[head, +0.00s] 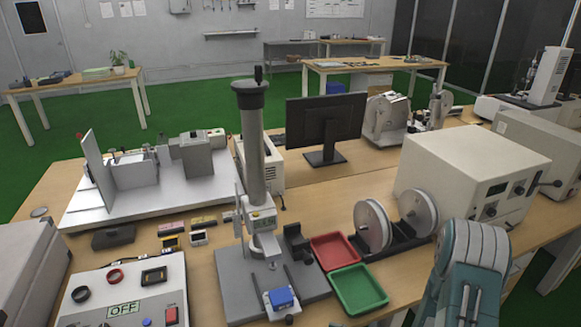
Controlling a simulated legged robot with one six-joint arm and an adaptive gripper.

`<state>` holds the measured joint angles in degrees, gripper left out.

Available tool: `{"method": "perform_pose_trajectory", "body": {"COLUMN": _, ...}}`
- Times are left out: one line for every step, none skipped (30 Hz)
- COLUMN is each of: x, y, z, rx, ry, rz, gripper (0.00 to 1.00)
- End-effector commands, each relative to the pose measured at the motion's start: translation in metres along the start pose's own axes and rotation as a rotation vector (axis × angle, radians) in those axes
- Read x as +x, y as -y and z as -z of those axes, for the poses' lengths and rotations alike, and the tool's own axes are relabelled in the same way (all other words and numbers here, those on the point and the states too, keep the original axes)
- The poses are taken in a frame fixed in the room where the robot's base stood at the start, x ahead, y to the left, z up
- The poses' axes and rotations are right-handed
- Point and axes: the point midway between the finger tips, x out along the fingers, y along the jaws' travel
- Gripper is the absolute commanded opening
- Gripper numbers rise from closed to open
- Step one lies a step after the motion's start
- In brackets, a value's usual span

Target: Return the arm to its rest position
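Part of my arm, a grey and teal rounded link (465,272), shows at the lower right in the head view, in front of the bench. It rises from the bottom edge of the picture. My gripper and its fingertips are not in view, so I cannot see whether it is open, shut or holding anything.
A wooden bench (220,262) fills the foreground. It bears a test stand (255,150), a red tray (335,250), a green tray (357,290), two spools (372,225), a monitor (325,125), a beige box instrument (460,165) and a control box (125,290). Green floor lies behind.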

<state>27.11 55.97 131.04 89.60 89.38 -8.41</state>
Motion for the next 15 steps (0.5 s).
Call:
{"method": "perform_pose_trajectory", "body": {"x": 0.003, "y": -0.002, "z": -0.012, "rx": -0.035, "ry": -0.007, "rz": -0.041, "gripper": 0.64}}
{"method": "perform_pose_trajectory", "body": {"x": 0.005, "y": -0.004, "z": -0.018, "rx": -0.057, "ry": -0.014, "rz": -0.072, "gripper": 0.64}}
{"method": "perform_pose_trajectory", "body": {"x": 0.008, "y": -0.007, "z": -0.029, "rx": -0.091, "ry": -0.027, "rz": -0.117, "gripper": 0.64}}
{"method": "perform_pose_trajectory", "body": {"x": 0.010, "y": -0.011, "z": -0.036, "rx": -0.119, "ry": -0.036, "rz": -0.154, "gripper": 0.64}}
{"method": "perform_pose_trajectory", "body": {"x": 0.011, "y": -0.014, "z": -0.044, "rx": -0.146, "ry": -0.048, "rz": -0.192, "gripper": 0.64}}
{"method": "perform_pose_trajectory", "body": {"x": 0.013, "y": -0.019, "z": -0.053, "rx": -0.182, "ry": -0.063, "rz": -0.241, "gripper": 0.64}}
{"method": "perform_pose_trajectory", "body": {"x": 0.014, "y": -0.023, "z": -0.060, "rx": -0.210, "ry": -0.075, "rz": -0.276, "gripper": 0.64}}
{"method": "perform_pose_trajectory", "body": {"x": 0.015, "y": -0.027, "z": -0.067, "rx": -0.238, "ry": -0.088, "rz": -0.312, "gripper": 0.64}}
{"method": "perform_pose_trajectory", "body": {"x": 0.016, "y": -0.032, "z": -0.075, "rx": -0.276, "ry": -0.106, "rz": -0.359, "gripper": 0.64}}
{"method": "perform_pose_trajectory", "body": {"x": 0.016, "y": -0.036, "z": -0.081, "rx": -0.306, "ry": -0.121, "rz": -0.393, "gripper": 0.64}}
{"method": "perform_pose_trajectory", "body": {"x": 0.016, "y": -0.040, "z": -0.087, "rx": -0.335, "ry": -0.135, "rz": -0.427, "gripper": 0.64}}
{"method": "perform_pose_trajectory", "body": {"x": 0.016, "y": -0.045, "z": -0.094, "rx": -0.376, "ry": -0.156, "rz": -0.471, "gripper": 0.64}}
{"method": "perform_pose_trajectory", "body": {"x": 0.015, "y": -0.049, "z": -0.100, "rx": -0.407, "ry": -0.171, "rz": -0.504, "gripper": 0.64}}
{"method": "perform_pose_trajectory", "body": {"x": 0.015, "y": -0.053, "z": -0.105, "rx": -0.437, "ry": -0.187, "rz": -0.536, "gripper": 0.64}}
{"method": "perform_pose_trajectory", "body": {"x": 0.014, "y": -0.058, "z": -0.112, "rx": -0.480, "ry": -0.210, "rz": -0.578, "gripper": 0.64}}
